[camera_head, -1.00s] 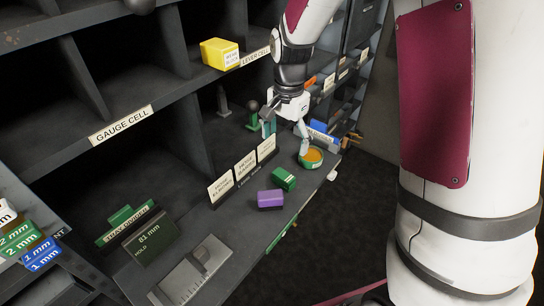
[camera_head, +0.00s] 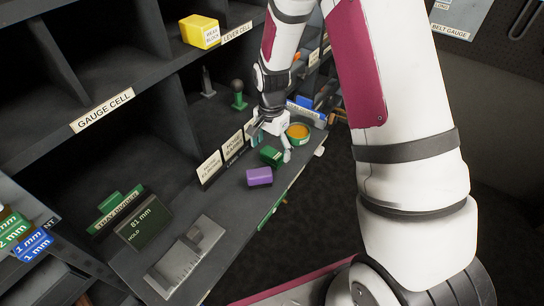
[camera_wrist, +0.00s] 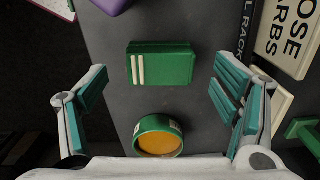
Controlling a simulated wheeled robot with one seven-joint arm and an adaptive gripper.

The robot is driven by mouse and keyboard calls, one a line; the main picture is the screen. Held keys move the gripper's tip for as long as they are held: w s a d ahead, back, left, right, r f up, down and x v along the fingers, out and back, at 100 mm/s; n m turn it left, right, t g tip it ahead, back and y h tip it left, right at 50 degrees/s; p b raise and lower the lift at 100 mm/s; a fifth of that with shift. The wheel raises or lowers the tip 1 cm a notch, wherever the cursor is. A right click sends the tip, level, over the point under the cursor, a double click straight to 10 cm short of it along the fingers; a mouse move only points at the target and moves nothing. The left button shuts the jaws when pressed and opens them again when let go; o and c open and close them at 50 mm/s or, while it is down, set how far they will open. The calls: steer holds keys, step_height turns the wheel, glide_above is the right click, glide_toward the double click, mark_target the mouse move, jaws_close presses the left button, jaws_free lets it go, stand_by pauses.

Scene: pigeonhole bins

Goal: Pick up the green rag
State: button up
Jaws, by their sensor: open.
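The green rag (camera_head: 270,155) looks like a small folded green block on the dark shelf. In the wrist view the rag (camera_wrist: 161,64) shows two pale stripes near its left end. My gripper (camera_head: 268,143) is open and empty, close to the rag in the head view. In the wrist view its teal-padded fingers (camera_wrist: 160,88) stand wide apart, left and right of the rag, with clear gaps on both sides. The height of the fingertips over the shelf is hard to tell.
A purple block (camera_head: 259,176) lies near the rag. A round green tin with orange contents (camera_head: 298,132) is on its other side. Label cards (camera_head: 211,167) stand along the shelf. A green-based knob (camera_head: 239,96) stands behind. The shelf's front edge drops to dark floor.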

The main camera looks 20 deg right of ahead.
mark_target(272, 152)
steer(key=shift+f, duration=1.45)
steer(key=shift+c, duration=0.6)
steer(key=c, duration=0.9)
step_height(272, 152, up, 10)
steer(key=shift+r, duration=0.1)
